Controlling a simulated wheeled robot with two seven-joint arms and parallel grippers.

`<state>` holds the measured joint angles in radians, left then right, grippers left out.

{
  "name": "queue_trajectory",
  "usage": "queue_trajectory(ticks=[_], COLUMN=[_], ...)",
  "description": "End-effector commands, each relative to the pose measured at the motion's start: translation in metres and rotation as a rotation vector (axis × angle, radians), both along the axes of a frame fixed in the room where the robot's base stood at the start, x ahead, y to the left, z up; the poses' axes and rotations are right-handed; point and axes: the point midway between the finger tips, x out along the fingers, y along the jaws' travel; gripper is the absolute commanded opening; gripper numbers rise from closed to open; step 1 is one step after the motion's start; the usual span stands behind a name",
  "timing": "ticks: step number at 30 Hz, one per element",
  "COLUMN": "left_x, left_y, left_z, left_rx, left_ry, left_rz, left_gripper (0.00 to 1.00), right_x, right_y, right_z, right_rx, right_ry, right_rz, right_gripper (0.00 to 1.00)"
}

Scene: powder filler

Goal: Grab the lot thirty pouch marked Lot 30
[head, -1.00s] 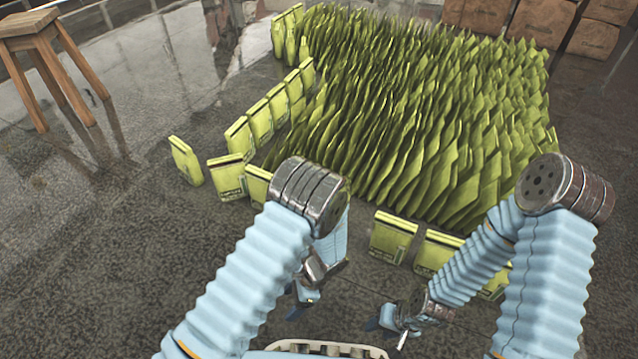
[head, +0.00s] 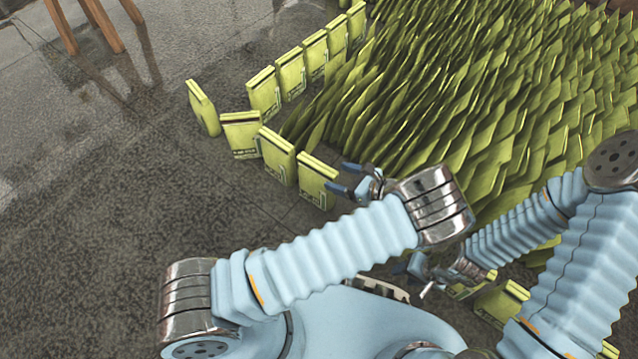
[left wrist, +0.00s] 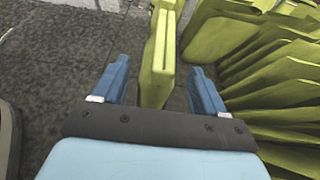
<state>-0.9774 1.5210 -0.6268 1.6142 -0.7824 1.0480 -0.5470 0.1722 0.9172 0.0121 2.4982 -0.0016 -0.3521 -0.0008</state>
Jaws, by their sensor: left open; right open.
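A row of upright yellow-green pouches edges the dense block of pouches. The nearest one, a pouch (head: 317,182), stands right in front of my left gripper (head: 347,179). In the left wrist view this pouch (left wrist: 158,58) shows edge-on between the two open blue fingers of my left gripper (left wrist: 160,68), with gaps on both sides. Pouch labels are too small to read, so I cannot tell which is Lot 30. My right gripper (head: 411,279) is open, low at the centre, partly hidden by my arms, and apart from the left-hand row.
The dense block of pouches (head: 500,110) fills the right side, close beside my left gripper. More single pouches (head: 500,304) stand at lower right by my right arm. A wooden stool (head: 100,22) is at upper left. The wet floor (head: 110,210) at left is clear.

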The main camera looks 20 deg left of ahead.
Motion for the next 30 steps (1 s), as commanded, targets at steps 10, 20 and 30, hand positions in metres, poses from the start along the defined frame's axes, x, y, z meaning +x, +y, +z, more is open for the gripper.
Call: queue_trajectory(ticks=[10,20,30], left_x=[0.013,0.025,0.025], left_y=[0.033,0.062,0.061], left_z=[-0.021,-0.033,-0.032], left_rx=[0.0,-0.001,-0.002], left_ry=[0.001,0.0,0.0], left_rz=[0.003,0.001,0.001], left_gripper=[0.72,0.72,0.45], right_x=[0.001,0.001,0.001], right_y=[0.0,0.0,0.0], right_z=[-0.011,-0.017,-0.017], right_rx=[0.0,-0.002,-0.002], right_ry=[-0.002,-0.004,-0.004], right_rz=[-0.002,-0.003,-0.003], right_gripper=[0.43,0.43,0.43])
